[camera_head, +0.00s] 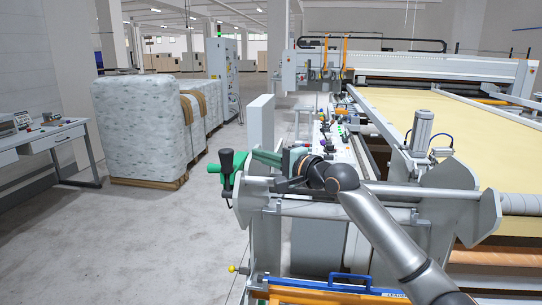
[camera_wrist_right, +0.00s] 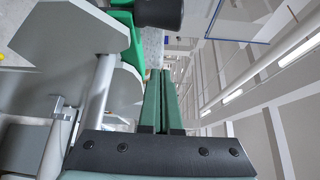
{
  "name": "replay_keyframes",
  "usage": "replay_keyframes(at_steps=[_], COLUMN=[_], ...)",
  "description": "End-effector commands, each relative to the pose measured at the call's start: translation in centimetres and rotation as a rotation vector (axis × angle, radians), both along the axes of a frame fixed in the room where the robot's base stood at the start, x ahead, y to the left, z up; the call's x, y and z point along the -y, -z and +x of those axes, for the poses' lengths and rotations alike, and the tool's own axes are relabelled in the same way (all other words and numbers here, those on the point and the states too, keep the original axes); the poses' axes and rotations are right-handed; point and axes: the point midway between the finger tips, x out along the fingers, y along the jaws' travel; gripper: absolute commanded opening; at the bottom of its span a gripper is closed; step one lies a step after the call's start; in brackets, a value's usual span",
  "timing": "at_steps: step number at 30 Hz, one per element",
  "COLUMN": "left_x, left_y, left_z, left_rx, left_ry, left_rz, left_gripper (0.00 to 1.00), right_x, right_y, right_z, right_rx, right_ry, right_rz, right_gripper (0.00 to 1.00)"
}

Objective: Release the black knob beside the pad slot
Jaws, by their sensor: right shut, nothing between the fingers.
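A black knob (camera_head: 226,160) stands upright on a green bracket (camera_head: 238,180) at the left end of the grey machine frame. In the right wrist view the black knob (camera_wrist_right: 158,12) is at the top edge, partly cut off, with the green bracket (camera_wrist_right: 122,18) beside it. My right gripper (camera_head: 256,154) is just right of the knob, apart from it, its green fingers pointing left. In the wrist view its fingers (camera_wrist_right: 158,75) lie side by side, shut and empty. I cannot make out the pad slot. My left gripper is not in view.
The grey frame's end plates (camera_head: 480,216) and rollers lie under and beside my right arm. An orange-and-blue bar (camera_head: 335,292) is at the front. A yellow fabric bed (camera_head: 480,140) fills the right. Wrapped bales (camera_head: 140,125) stand at the left, with clear floor (camera_head: 150,230) in front.

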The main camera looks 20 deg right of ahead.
Motion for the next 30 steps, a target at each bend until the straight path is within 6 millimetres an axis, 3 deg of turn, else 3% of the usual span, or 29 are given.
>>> replay_keyframes(at_steps=[9,18,30], left_x=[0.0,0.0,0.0], left_y=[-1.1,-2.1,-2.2], left_z=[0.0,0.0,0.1], left_rx=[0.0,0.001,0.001], left_ry=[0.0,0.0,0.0], left_rz=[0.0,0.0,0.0], left_gripper=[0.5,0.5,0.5], right_x=[-1.7,-4.0,-4.6], right_y=[0.0,-0.1,0.0], right_z=[4.1,2.0,1.4], right_rx=[0.0,0.0,0.0], right_ry=[0.0,-0.002,0.0], right_rz=[0.0,-0.002,0.0], right_gripper=[0.0,0.0,0.0])
